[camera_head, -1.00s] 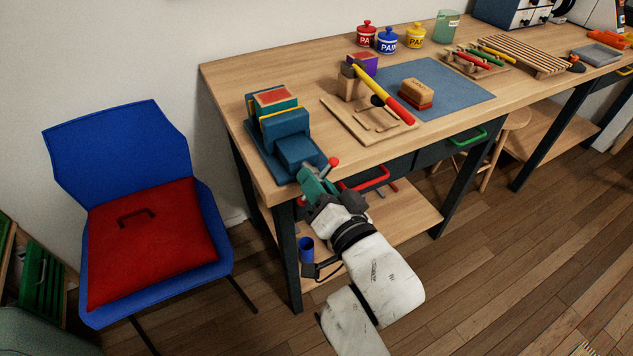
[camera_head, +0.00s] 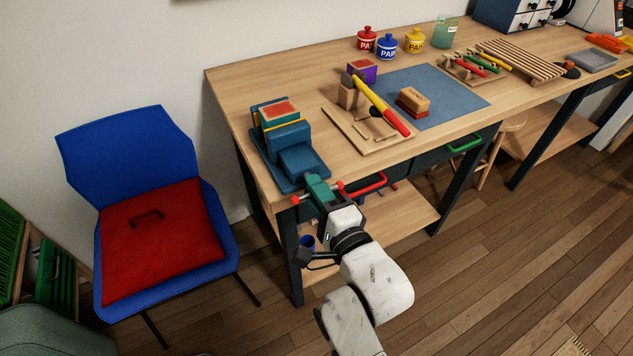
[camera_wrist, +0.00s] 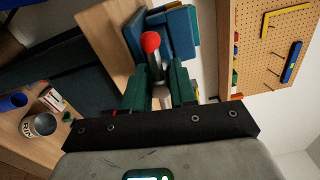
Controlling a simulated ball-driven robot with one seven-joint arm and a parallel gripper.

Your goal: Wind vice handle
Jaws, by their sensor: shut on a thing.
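The blue vice (camera_head: 300,160) stands at the left front corner of the workbench, with a red-topped block (camera_head: 281,110) between its jaws. Its handle has red ball ends, one at the right (camera_head: 339,185) and one at the left (camera_head: 295,201) of my gripper (camera_head: 320,190). My gripper's green fingers are shut on the handle at the vice's front. In the wrist view, one red ball (camera_wrist: 150,42) and a grey bar (camera_wrist: 156,66) show between the fingers (camera_wrist: 160,90). The fingers hide the handle's middle and the screw end.
A blue chair (camera_head: 125,150) with a red cushion (camera_head: 165,240) stands left of the workbench (camera_head: 235,85). A wooden board (camera_head: 350,130) with a hammer (camera_head: 378,105) lies right of the vice. A red drawer handle (camera_head: 370,186) is close to my gripper. A blue cup (camera_head: 307,243) sits on the lower shelf.

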